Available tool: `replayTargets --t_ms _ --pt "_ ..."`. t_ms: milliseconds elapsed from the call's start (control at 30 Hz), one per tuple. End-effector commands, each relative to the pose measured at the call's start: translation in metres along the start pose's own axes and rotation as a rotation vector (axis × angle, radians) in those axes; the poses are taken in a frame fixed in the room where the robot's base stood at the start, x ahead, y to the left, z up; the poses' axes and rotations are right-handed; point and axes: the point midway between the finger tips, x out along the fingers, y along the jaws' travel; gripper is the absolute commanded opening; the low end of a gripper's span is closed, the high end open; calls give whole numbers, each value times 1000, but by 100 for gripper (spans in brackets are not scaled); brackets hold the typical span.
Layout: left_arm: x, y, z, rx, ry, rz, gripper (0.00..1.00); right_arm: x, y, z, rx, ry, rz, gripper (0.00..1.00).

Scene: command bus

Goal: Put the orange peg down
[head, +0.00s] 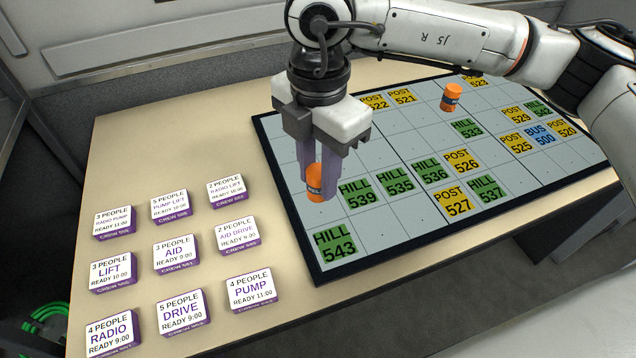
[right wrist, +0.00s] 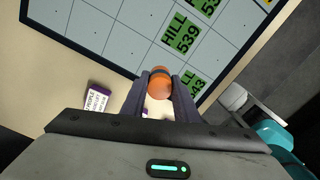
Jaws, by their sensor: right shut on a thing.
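An orange peg (head: 314,183) with a dark band is between the fingers of my right gripper (head: 328,172), over the left part of the grey grid board (head: 285,235). In the right wrist view the peg (right wrist: 158,84) sits between the two fingertips (right wrist: 160,92), which are shut on it. It is close to the green HILL 539 label (head: 359,193). I cannot tell whether the peg touches the board. A second orange peg (head: 451,97) stands upright on the board farther back. My left gripper is not in view.
Green, yellow and blue labels lie on the board, with HILL 543 (head: 335,243) at its near left corner. Several white and purple crew blocks (head: 175,252) stand in rows on the beige table (head: 125,165). Many board cells are empty.

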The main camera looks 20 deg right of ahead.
Motion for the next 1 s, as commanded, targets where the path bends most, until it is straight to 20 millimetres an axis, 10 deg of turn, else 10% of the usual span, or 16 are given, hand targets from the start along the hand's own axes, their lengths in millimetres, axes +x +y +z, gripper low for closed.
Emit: replayTargets --t_ms 567,600,700,1000 --pt "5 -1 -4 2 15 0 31 36 0 0 0 0 -1 2" --pt "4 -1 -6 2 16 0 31 35 0 0 0 0 -1 31" --pt "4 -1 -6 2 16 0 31 34 0 0 0 0 -1 46" --pt "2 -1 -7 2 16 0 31 32 0 0 0 0 -1 46"
